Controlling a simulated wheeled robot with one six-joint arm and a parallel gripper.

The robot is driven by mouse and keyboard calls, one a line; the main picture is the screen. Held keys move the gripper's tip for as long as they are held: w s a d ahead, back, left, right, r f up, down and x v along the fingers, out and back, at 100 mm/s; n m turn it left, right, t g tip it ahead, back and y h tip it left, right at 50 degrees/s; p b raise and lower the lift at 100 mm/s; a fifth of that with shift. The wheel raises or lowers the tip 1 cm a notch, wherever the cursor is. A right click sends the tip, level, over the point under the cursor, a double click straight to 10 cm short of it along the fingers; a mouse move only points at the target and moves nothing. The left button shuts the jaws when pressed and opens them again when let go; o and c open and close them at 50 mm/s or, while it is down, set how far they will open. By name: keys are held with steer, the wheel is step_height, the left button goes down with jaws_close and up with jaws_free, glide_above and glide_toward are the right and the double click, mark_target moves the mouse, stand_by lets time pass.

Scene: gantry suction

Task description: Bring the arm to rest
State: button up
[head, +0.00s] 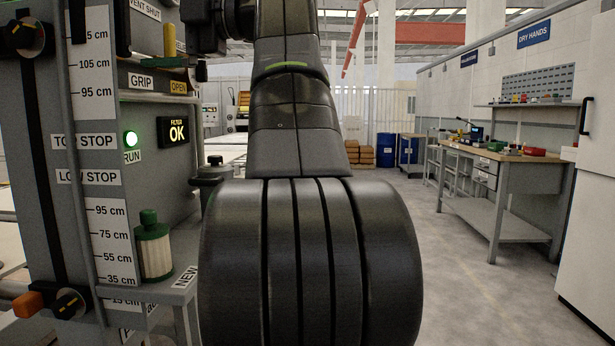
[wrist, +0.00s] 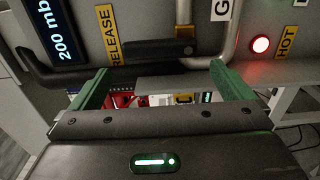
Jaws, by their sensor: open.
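My gripper (wrist: 160,70) shows in the wrist view with its two green fingers wide apart and nothing between them. It faces a grey panel (wrist: 210,60) with a RELEASE label (wrist: 108,35) and a dark handle or lever (wrist: 172,48) just beyond the fingers. Whether the fingers touch the panel, I cannot tell. In the head view my dark arm rises through the middle of the picture and leaves it at the top. The fingers are not clearly seen there.
A grey machine column (head: 165,215) stands close on the left, with a lit green RUN lamp (head: 130,139), a FILTER OK display (head: 178,130) and a green-capped filter (head: 154,245) on a shelf. A workbench (head: 500,165) stands right. The floor (head: 445,270) between is clear.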

mark_target(128, 21)
steer(key=a, duration=0.4)
steer(key=shift+w+a, duration=0.1)
steer(key=shift+w+a+r+p, duration=0.15)
steer(key=shift+r+p, duration=0.1)
steer(key=shift+p, duration=0.25)
steer(key=shift+w+d+r+m+p, duration=0.1)
steer(key=shift+w+m+p, duration=0.05)
steer(key=shift+m+p, duration=0.35)
steer(key=shift+w+d+m+p, duration=0.1)
steer(key=shift+m+p, duration=0.3)
steer(key=shift+m, duration=0.2)
steer(key=m+p, duration=0.2)
steer(key=p, duration=0.1)
steer(key=w+m+p, duration=0.1)
steer(key=m+p, duration=0.2)
steer(key=p, duration=0.1)
steer(key=w+f+m+p, duration=0.1)
steer(key=m+p, duration=0.2)
steer(key=p, duration=0.1)
steer(key=shift+w+f, duration=0.1)
steer(key=shift+w, duration=0.15)
steer(key=shift+f+m, duration=0.1)
steer(key=shift+m, duration=0.2)
steer(key=shift+w+d+f, duration=0.1)
steer(key=shift+d, duration=0.05)
